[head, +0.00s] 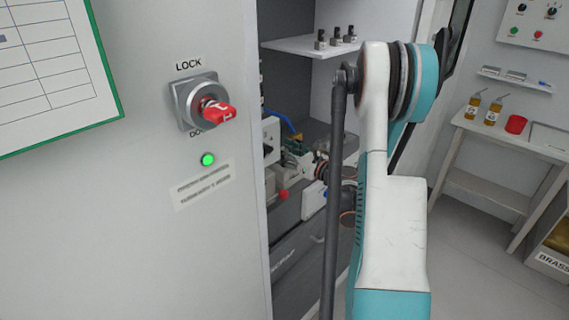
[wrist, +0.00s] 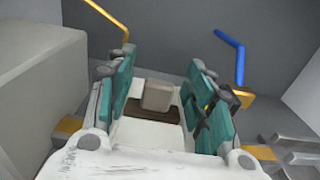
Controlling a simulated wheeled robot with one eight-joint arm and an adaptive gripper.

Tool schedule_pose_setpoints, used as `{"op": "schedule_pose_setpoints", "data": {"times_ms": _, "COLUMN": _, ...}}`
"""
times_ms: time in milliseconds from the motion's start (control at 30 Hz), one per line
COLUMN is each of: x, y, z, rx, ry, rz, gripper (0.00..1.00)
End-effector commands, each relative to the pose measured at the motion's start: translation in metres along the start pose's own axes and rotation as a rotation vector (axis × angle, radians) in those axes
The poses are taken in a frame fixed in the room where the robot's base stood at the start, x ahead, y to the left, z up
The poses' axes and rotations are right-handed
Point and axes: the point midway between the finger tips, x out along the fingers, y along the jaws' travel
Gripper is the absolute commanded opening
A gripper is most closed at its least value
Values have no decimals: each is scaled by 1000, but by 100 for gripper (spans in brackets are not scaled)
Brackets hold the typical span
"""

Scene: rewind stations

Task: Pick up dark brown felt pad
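In the wrist view a flat dark brown patch (wrist: 150,112), which looks like the felt pad, lies on a pale surface between the fingers of my gripper (wrist: 160,75). A small grey-beige block (wrist: 157,96) stands at its far edge and hides part of it; I cannot tell whether they touch. The teal fingers are apart, one on each side, with a gap to the block and the pad. In the head view my arm reaches into the open cabinet, and I cannot make out the pad there.
A panel with a red lock switch (head: 215,111) and green light stands at the left. In the wrist view a grey block-like body (wrist: 40,90) is close at left, and a blue bent rod (wrist: 238,58) at right.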

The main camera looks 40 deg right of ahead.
Motion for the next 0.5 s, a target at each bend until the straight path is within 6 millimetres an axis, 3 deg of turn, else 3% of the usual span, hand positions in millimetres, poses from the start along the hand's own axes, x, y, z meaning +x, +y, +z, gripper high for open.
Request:
{"op": "schedule_pose_setpoints", "data": {"times_ms": 33, "x": 0, "y": 0, "z": 0, "rx": 0, "ry": 0, "rz": 0, "gripper": 37}}
{"op": "schedule_pose_setpoints", "data": {"times_ms": 200, "x": 0, "y": 0, "z": 0, "rx": 0, "ry": 0, "rz": 0, "gripper": 0}}
{"op": "schedule_pose_setpoints", "data": {"times_ms": 500, "x": 0, "y": 0, "z": 0, "rx": 0, "ry": 0, "rz": 0, "gripper": 0}}
